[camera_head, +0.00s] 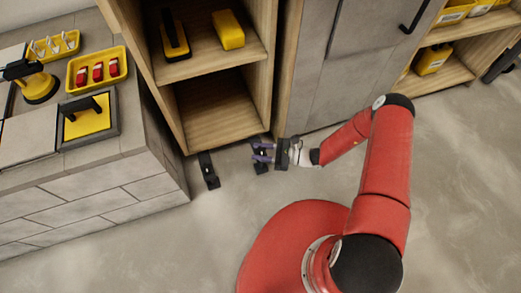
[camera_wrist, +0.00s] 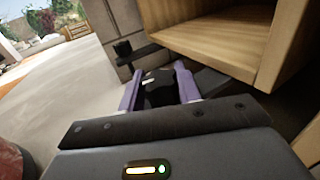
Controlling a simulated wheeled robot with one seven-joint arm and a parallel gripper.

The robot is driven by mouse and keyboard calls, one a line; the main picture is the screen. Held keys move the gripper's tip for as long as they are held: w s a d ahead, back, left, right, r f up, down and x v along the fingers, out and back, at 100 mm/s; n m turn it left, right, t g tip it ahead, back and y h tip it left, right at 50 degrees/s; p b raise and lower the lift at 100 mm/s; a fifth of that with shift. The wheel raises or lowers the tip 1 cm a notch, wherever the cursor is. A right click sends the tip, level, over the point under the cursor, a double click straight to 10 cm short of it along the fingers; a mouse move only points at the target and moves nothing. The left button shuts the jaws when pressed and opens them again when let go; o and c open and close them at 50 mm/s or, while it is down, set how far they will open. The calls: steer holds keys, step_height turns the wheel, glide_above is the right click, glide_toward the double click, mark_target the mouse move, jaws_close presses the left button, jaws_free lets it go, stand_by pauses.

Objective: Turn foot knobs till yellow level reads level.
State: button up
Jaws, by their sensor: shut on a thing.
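My gripper (camera_wrist: 160,92) has purple fingers on either side of a black foot knob (camera_wrist: 158,88), low at the front of the wooden cabinet. The gripper also shows in the head view (camera_head: 262,152), close to the floor, shut on this knob. The foot with the knob is partly hidden by the fingers. A second black foot (camera_head: 208,170) stands to the left in the head view; it also shows beyond the fingers in the wrist view (camera_wrist: 124,50). I cannot make out a yellow level's reading in either view.
The wooden cabinet (camera_head: 275,75) holds a yellow block (camera_head: 228,30) and a yellow-black tool (camera_head: 174,35) on its shelf. A tiled counter (camera_head: 100,180) with yellow trays (camera_head: 97,70) and a black-handled yellow tool (camera_head: 85,118) stands at left. The floor in front is clear.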

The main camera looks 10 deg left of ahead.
steer(key=m+t+p, duration=0.1)
steer(key=t, duration=0.1)
steer(key=m+t+h+p, duration=0.1)
steer(key=m+t+p, duration=0.1)
steer(key=t, duration=0.1)
steer(key=m+t+p, duration=0.2)
steer(key=t, duration=0.1)
steer(key=shift+r, duration=0.25)
steer(key=shift+f+m+t+h+p, duration=0.15)
steer(key=shift+m+t+h+p, duration=0.7)
steer(key=shift+t, duration=0.2)
steer(key=shift+f+m+t+h+p, duration=0.1)
steer(key=shift+m+t+h+p, duration=0.6)
steer(key=shift+m+t, duration=0.3)
steer(key=shift+w+d+f+t+h, duration=0.1)
steer(key=shift+t+h, duration=0.15)
steer(key=shift+t, duration=0.1)
steer(key=o, duration=1)
steer(key=shift+c, duration=0.2)
